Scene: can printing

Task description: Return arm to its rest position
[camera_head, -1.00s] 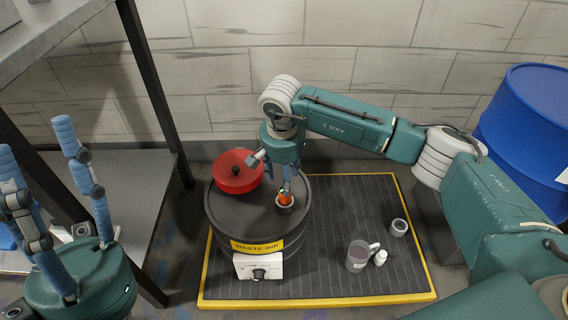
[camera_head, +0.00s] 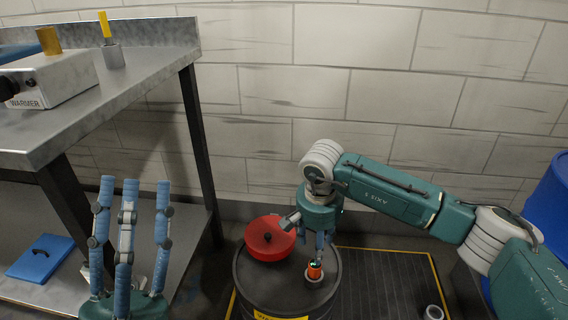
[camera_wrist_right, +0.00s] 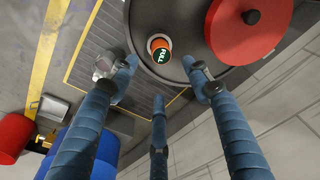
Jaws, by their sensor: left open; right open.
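My right arm reaches in from the right in the head view. Its gripper (camera_head: 320,245) hangs fingers-down over the black drum (camera_head: 252,285). In the right wrist view my right gripper (camera_wrist_right: 160,78) has three blue fingers spread, with nothing between them. An orange plug (camera_head: 314,271) sits in the drum's opening below the gripper. My left gripper (camera_head: 131,190) stands fingers-up at the lower left of the head view, open and empty.
A red funnel-like lid (camera_head: 268,240) sits on the drum beside my right gripper. A steel bench (camera_head: 150,75) with a warmer (camera_head: 45,82) and a lower shelf stands at left. A blue barrel (camera_head: 550,195) stands at right near my arm. The wall (camera_head: 400,60) is behind.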

